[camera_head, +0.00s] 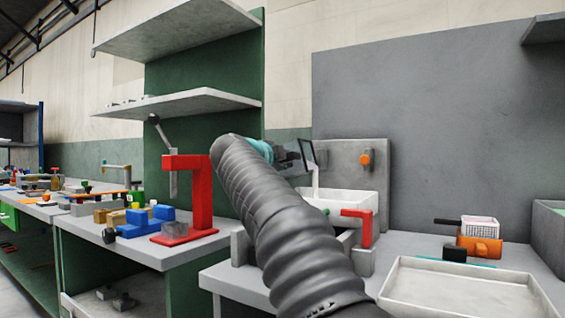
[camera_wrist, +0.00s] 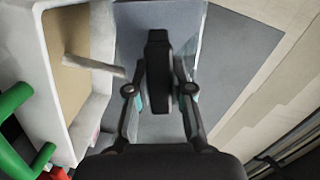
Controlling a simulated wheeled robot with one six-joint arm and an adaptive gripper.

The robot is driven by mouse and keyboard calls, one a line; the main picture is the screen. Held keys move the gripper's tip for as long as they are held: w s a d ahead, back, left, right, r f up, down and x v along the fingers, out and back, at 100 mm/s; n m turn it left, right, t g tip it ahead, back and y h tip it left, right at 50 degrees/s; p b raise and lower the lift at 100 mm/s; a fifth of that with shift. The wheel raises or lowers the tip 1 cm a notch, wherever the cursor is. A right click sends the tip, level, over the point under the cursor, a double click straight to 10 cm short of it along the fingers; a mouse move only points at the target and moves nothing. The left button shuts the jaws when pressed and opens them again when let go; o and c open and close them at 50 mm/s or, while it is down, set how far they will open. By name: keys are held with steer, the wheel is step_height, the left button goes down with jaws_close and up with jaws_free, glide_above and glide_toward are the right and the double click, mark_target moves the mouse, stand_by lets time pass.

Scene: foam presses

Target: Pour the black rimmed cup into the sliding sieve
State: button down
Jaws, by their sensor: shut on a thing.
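My gripper (camera_head: 288,157) is shut on the black rimmed cup (camera_head: 307,154), a see-through grey vessel with a dark rim, held tilted above the white box. In the wrist view my gripper (camera_wrist: 159,90) has its fingers on either side of a black part of the cup (camera_wrist: 158,65). A pale stream falls from the cup into the white box (camera_head: 360,198), which I take to be the sliding sieve. The box also shows at left in the wrist view (camera_wrist: 58,95), with a tan floor or fill inside. My arm hides part of the box in the head view.
A red bracket (camera_head: 357,222) stands at the box's front, and a panel with an orange knob (camera_head: 366,160) behind. A shallow grey tray (camera_head: 400,290) lies front right. A white basket (camera_head: 480,227) sits by an orange block. A red press (camera_head: 200,190) stands left.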

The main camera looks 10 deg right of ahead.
mark_target(293, 159)
steer(key=shift+s+d+f+m+b, duration=0.15)
steer(key=shift+f+m+b, duration=0.15)
steer(key=shift+m, duration=0.3)
steer(key=shift+s+d+f+m+b, duration=0.15)
steer(key=shift+f+m, duration=0.2)
steer(key=shift+m, duration=0.25)
steer(key=shift+s+d+m, duration=0.2)
steer(key=shift+d+m, duration=0.15)
steer(key=shift+m, duration=0.65)
steer(key=shift+s+d+r+m, duration=0.1)
steer(key=shift+r+m, duration=0.2)
steer(key=shift+m, duration=0.1)
steer(key=shift+s+d+r+m, duration=0.2)
steer(key=shift+d+m, duration=0.05)
steer(key=shift+m, duration=0.45)
steer(key=shift+s+d+r+m, duration=0.15)
steer(key=shift+s+d+m, duration=0.1)
steer(key=shift+m, duration=0.45)
steer(key=shift+a, duration=0.1)
